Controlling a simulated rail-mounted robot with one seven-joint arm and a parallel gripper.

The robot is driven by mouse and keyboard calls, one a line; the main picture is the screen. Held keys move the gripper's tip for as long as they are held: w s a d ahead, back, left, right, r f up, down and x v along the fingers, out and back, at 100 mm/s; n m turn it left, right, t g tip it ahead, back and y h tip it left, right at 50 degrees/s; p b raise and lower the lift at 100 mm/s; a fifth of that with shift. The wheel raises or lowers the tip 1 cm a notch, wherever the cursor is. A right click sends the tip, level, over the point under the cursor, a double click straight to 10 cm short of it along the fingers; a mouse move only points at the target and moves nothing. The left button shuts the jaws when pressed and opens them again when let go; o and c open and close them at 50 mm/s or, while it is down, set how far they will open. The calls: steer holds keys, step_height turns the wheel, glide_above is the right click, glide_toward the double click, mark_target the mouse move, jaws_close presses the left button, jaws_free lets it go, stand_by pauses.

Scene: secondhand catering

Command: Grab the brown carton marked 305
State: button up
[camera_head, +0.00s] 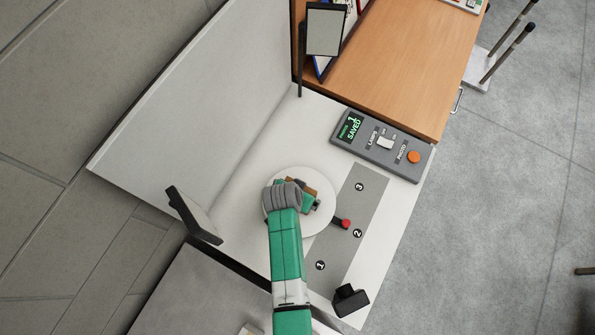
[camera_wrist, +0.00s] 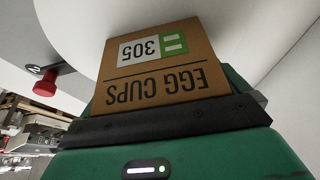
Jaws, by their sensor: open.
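The brown carton (camera_wrist: 160,62) fills the middle of the wrist view. Its face reads "305" and "EGG CUPS" upside down, with a green and white label. In the head view only a brown strip of the carton (camera_head: 300,186) shows beside my gripper (camera_head: 312,198), which hides the rest. The carton is on or just over a round white turntable (camera_head: 322,217). My green gripper is open and close against the carton, whose near edge is hidden behind the dark gripper bar in the wrist view. Whether both fingers are around it cannot be told.
A red knob (camera_head: 345,223) sticks out at the turntable's edge. A grey strip marked 1, 2, 3 (camera_head: 340,237) lies to the right. A control box (camera_head: 381,146) stands behind it. Dark stands (camera_head: 194,215) and a black device (camera_head: 350,300) flank the turntable.

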steer(key=shift+c, duration=0.4)
steer(key=c, duration=1)
steer(key=shift+o, duration=0.2)
steer(key=shift+r, duration=0.55)
step_height(320, 180, up, 2)
steer(key=shift+r, duration=0.1)
steer(key=shift+s+a+r, duration=0.15)
steer(key=shift+s+r, duration=0.05)
steer(key=shift+s, duration=0.45)
steer(key=s+a+r+b, duration=0.1)
steer(key=s+a, duration=0.1)
steer(key=s, duration=1.2)
steer(key=shift+s+r, duration=0.2)
steer(key=shift+s, duration=0.1)
